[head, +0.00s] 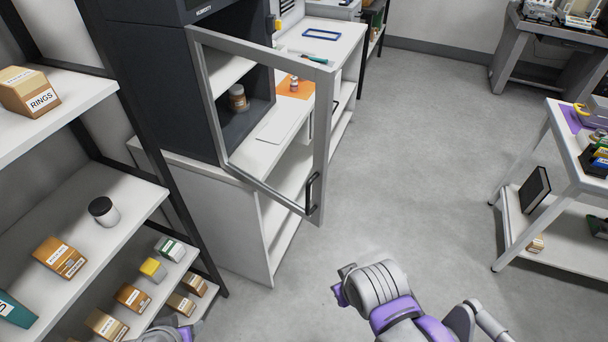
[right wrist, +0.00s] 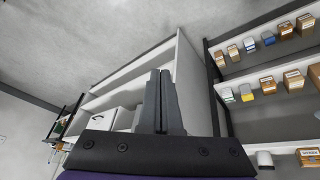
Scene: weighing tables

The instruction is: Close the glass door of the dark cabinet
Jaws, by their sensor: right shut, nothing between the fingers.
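The dark cabinet (head: 176,95) stands on a white bench at the upper left of the head view. Its glass door (head: 262,187) has a grey frame and stands wide open, swung out past the bench front. The dark door handle (head: 312,192) is on the door's free edge, low down. My right gripper (head: 339,292) is below and a little right of the handle, apart from the door. In the right wrist view its fingers (right wrist: 161,100) are together and empty. Only a bit of my left arm shows at the bottom edge; its fingers are not seen.
A jar (head: 238,97) stands inside the cabinet. The white bench (head: 215,200) is below it. A shelf rack (head: 85,215) with boxes fills the left. A white cart (head: 545,175) stands at the right. The floor (head: 420,170) between is clear.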

